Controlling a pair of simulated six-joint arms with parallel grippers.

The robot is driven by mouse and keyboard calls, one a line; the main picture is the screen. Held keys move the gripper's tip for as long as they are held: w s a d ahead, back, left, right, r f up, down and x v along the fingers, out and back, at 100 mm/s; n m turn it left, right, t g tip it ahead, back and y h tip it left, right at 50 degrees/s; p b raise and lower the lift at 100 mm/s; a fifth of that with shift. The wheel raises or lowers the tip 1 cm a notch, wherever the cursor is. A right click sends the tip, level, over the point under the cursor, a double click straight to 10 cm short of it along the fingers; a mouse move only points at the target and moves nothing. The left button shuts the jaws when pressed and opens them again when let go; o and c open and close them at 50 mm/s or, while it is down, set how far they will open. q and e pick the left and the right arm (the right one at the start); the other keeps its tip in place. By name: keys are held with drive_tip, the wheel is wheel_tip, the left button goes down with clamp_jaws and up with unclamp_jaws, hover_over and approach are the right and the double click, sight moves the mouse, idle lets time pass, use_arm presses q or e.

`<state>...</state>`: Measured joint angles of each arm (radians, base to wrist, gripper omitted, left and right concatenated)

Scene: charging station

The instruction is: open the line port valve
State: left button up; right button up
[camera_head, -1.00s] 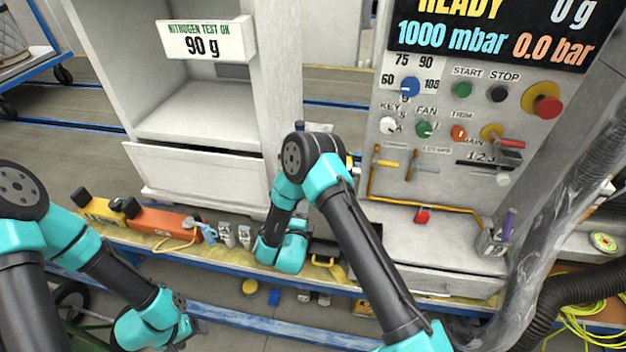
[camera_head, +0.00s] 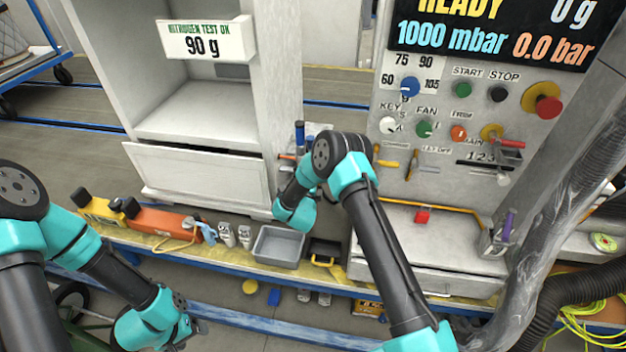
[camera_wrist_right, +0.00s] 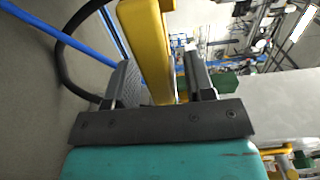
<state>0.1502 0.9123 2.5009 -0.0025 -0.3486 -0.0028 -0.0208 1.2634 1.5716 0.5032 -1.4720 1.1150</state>
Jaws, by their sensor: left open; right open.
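On the station panel, a yellow lever handle (camera_head: 386,164) sits beside a greyish lever handle (camera_head: 412,163). Their labels are too small to read, so I cannot tell which is the line port valve. In the right wrist view, my right gripper (camera_wrist_right: 160,85) is open, with a thick yellow bar (camera_wrist_right: 148,45) running between its fingers. I cannot tell whether they touch it, or which part it is. In the head view the right gripper is hidden behind its own arm. My left gripper (camera_head: 197,327) is low at the left, open and away from the panel.
A grey tray (camera_head: 278,262) and a black box with a yellow handle (camera_head: 324,253) sit on the bench. A red-tipped handle (camera_head: 507,143) and a red button (camera_head: 548,107) stick out at the panel's right. A blue upright part (camera_head: 299,134) stands behind my right arm.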

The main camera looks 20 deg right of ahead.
drive_tip(key=shift+w+d, duration=0.35)
drive_tip(key=shift+w, duration=0.3)
drive_tip(key=shift+c, duration=0.4)
clamp_jaws()
